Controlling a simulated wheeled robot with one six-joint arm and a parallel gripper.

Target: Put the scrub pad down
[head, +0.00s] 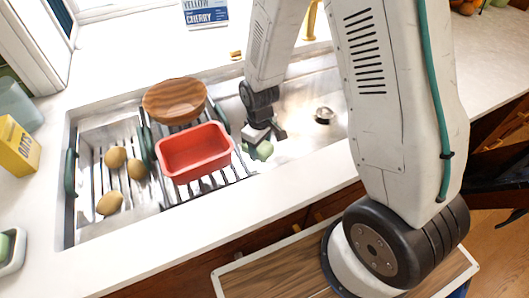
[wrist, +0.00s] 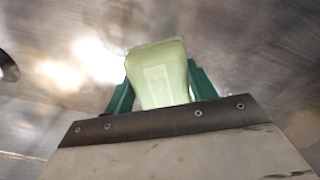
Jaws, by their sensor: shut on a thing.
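The scrub pad (wrist: 160,75) is a pale green block, held between the green fingers of my gripper (wrist: 158,92) in the wrist view. In the head view my gripper (head: 262,143) is low inside the sink, right of the red basin, and the green pad (head: 262,151) shows at its tip. The gripper is shut on the pad. The metal sink floor lies behind the pad in the wrist view. I cannot tell whether the pad touches the sink floor.
A red basin (head: 195,152) and a wooden bowl (head: 174,100) sit on racks over the sink (head: 68,215). Several potatoes (head: 137,168) lie at the left. The drain (head: 324,115) is right of my gripper. A yellow oats box (head: 18,150) stands on the left counter. The sink's right part is mostly clear.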

